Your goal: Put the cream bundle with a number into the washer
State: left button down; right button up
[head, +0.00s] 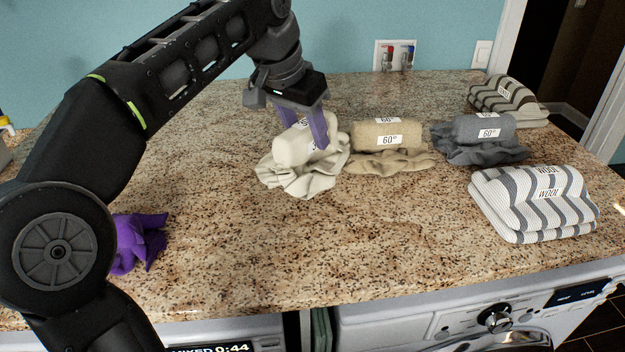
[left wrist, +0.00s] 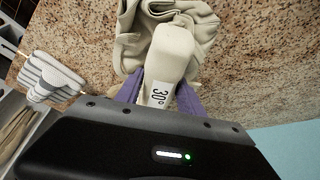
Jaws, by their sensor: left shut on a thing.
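The cream bundle (head: 288,150) is a roll on top of crumpled cloth, and it appears to rest on the granite counter. My left gripper (head: 303,130) comes down from above with its two purple fingers on either side of the roll, shut on it. In the left wrist view the cream bundle (left wrist: 170,55) lies between the fingers of the left gripper (left wrist: 160,93), and its white label reads 30°. In the head view the fingers partly cover the labels. The washer (head: 430,325) is under the counter at the lower right, mostly cut off. My right gripper is not in view.
Right of the cream bundle are a tan 60° bundle (head: 385,135), a grey 60° bundle (head: 480,135), a brown-striped bundle (head: 505,95) and a white-and-grey WOOL bundle (head: 540,200). A purple cloth (head: 140,240) lies left. A second machine (head: 215,340) shows 0:44. The counter's front middle is clear.

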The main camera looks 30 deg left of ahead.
aim_at(306, 158)
pick_arm(q)
jog(key=shift+s+r, duration=0.1)
jog(key=shift+s, duration=0.2)
jog(key=shift+f+b, duration=0.3)
jog(key=shift+f, duration=0.05)
notch_tip(306, 158, down, 2)
jog(key=shift+w+f+b, duration=0.15)
jog(key=shift+f+b, duration=0.1)
jog(key=shift+b, duration=1)
notch_tip(306, 158, down, 2)
jog(key=shift+f, duration=0.35)
notch_tip(306, 158, down, 4)
jog(key=shift+f, duration=0.1)
